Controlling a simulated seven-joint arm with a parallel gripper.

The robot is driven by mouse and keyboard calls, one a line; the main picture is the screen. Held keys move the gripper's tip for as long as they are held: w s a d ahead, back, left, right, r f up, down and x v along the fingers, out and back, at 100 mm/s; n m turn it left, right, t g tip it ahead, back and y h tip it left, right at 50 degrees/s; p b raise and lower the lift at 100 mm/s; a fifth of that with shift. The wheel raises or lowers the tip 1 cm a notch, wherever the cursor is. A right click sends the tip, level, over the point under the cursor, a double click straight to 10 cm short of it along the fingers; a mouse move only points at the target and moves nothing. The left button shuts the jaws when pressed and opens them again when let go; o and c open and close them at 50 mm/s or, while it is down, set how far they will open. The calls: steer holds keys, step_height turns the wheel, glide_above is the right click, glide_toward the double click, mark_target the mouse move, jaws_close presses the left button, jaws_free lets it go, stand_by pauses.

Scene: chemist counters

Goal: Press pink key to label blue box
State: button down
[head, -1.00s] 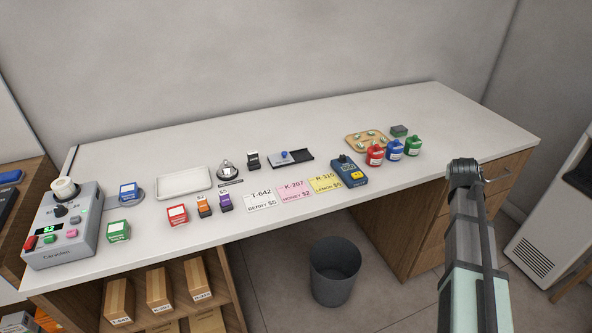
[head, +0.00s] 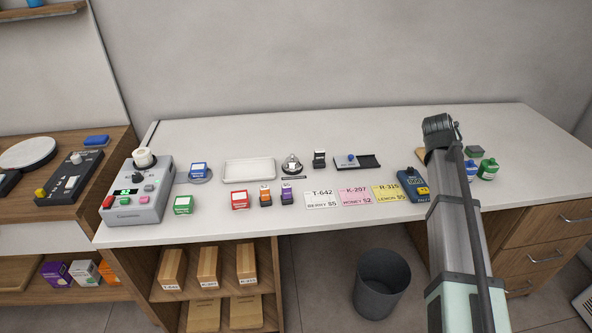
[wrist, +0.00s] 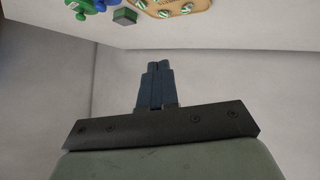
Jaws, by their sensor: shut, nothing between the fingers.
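The grey label machine (head: 138,208) stands at the left end of the counter. The pink key (head: 144,200) is right of the green one. The blue box (head: 198,170) sits on a round grey pad just right of the machine; its top looks white-marked. My gripper (wrist: 160,68) shows in the wrist view, its dark blue fingers shut and empty, with nothing touching them. In the head view my arm rises at the right, far from the machine; the gripper itself is hidden there.
Green (head: 183,205), red (head: 239,200), orange and purple boxes stand near the front edge, with a white tray (head: 249,170) behind. Price cards (head: 321,199) lie mid-counter. A blue device (head: 412,188) and jars (head: 488,169) are at the right. A bin (head: 379,285) stands below.

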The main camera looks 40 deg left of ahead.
steer(key=s+a+r+n+g+y, duration=0.1)
steer(key=s+a+n, duration=0.1)
steer(key=s+a, duration=0.9)
steer(key=s+a+n+y, duration=0.15)
steer(key=s+a, duration=0.55)
steer(key=a, duration=0.8)
steer(key=s+a+r+n+g, duration=0.1)
steer(key=s+a+n, duration=0.1)
steer(key=s+a, duration=0.9)
step_height(320, 180, up, 2)
steer(key=r+n+g+y, duration=0.1)
steer(key=n+y, duration=0.1)
steer(key=n, duration=0.3)
glide_above(141, 201)
steer(key=shift+f+h, duration=0.25)
steer(key=shift+f, duration=4.35)
steer(key=shift+f, duration=0.15)
steer(key=shift+f, duration=0.35)
